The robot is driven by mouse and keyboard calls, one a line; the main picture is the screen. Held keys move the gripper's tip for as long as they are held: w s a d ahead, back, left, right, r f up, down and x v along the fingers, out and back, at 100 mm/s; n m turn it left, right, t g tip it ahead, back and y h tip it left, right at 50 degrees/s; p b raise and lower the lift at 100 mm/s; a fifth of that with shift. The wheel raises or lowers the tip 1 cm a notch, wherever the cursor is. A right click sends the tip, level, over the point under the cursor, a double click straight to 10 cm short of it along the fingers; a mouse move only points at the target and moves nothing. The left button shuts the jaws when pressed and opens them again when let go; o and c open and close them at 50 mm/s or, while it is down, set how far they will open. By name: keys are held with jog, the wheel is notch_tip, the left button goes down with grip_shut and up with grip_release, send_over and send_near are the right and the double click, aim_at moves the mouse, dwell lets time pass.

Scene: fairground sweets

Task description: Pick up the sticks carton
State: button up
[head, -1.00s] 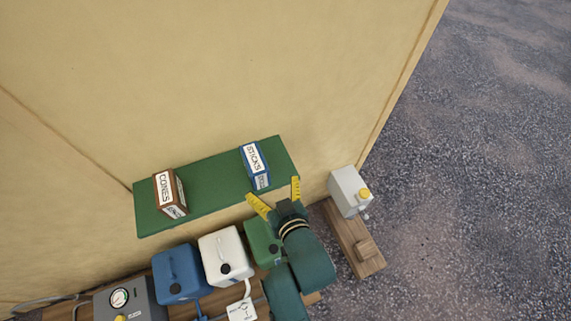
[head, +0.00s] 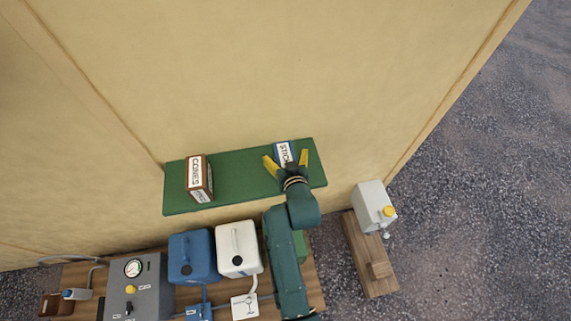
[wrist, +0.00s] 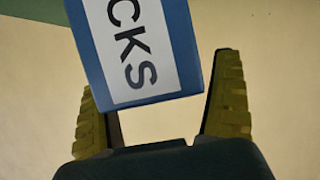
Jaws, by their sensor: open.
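The sticks carton (head: 284,152) is a blue and white box on the green shelf (head: 236,184), near its right end. My gripper (head: 287,163) is open at the carton, with its yellow fingers on either side of the carton's near part. In the wrist view the carton (wrist: 138,45) fills the upper middle, tilted, with "CKS" readable. My gripper's fingers (wrist: 165,105) flank its lower end there, with a visible gap at the left finger. The arm hides the carton's lower part in the head view.
A brown and white cones carton (head: 200,178) stands on the shelf's left part. Below are a blue canister (head: 192,256), a white canister (head: 238,248), a partly hidden green one and a grey gauge box (head: 135,288). The shelf's middle is clear.

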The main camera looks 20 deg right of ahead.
jog(key=shift+w+f, duration=0.1)
jog(key=shift+w, duration=0.05)
jog(key=shift+c, duration=0.2)
jog(key=c, duration=1.1)
jog(key=shift+c, duration=1.1)
